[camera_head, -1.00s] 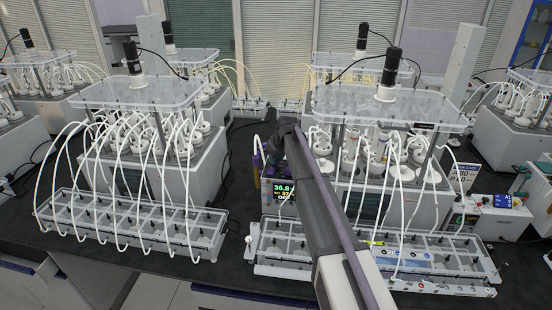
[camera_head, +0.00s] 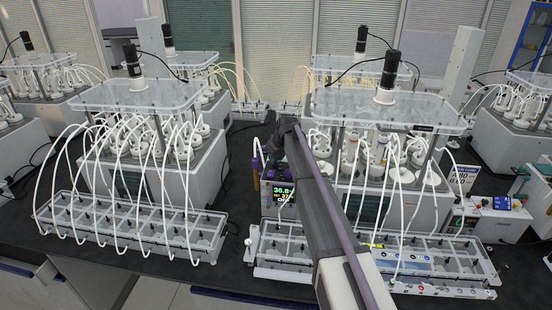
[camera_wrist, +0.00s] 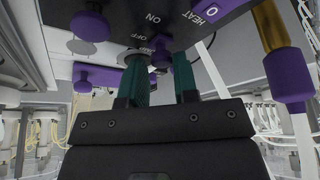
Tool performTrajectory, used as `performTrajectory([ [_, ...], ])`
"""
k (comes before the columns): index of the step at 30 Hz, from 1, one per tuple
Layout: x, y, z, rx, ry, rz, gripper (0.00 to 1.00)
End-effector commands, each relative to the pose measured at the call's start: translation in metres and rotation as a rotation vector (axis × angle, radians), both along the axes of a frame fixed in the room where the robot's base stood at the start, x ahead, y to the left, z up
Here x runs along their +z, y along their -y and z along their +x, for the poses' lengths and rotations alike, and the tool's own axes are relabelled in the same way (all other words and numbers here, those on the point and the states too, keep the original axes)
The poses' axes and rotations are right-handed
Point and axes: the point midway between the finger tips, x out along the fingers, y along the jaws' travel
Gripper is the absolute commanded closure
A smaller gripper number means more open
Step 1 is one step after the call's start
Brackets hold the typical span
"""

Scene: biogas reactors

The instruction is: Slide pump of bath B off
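My gripper (camera_wrist: 161,62) is at the underside of a dark control panel (camera_wrist: 225,28) in the wrist view. The panel has ON, OFF and HEAT markings and a 0. My two teal fingers stand apart, with a small purple-and-silver part (camera_wrist: 160,44) between or just behind their tips. Whether they press on it is hidden. A purple knob (camera_wrist: 90,25) and a purple fitting (camera_wrist: 95,75) are to the left. In the head view my arm hides the gripper tip, beside the bath display (camera_head: 284,190), which reads about 36.8. I see no letter B.
A purple-ended tube (camera_wrist: 290,75) hangs close on the right in the wrist view. In the head view, tubed reactor racks stand on both sides, with front trays (camera_head: 130,225) and white hoses near my arm. Another instrument (camera_head: 495,218) stands at right.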

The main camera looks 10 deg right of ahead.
Motion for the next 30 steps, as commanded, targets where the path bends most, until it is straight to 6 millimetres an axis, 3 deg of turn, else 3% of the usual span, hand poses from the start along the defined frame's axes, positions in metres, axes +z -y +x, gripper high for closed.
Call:
performTrajectory([
  [6, 0.000, 0.000, 0.000, 0.000, -0.002, -0.001, 0.52],
  [16, 0.008, 0.001, -0.003, 0.000, -0.003, 0.000, 0.52],
  [27, 0.089, 0.014, -0.031, -0.001, -0.002, 0.000, 0.52],
  [30, 0.101, 0.017, -0.037, -0.001, -0.002, 0.000, 0.52],
])
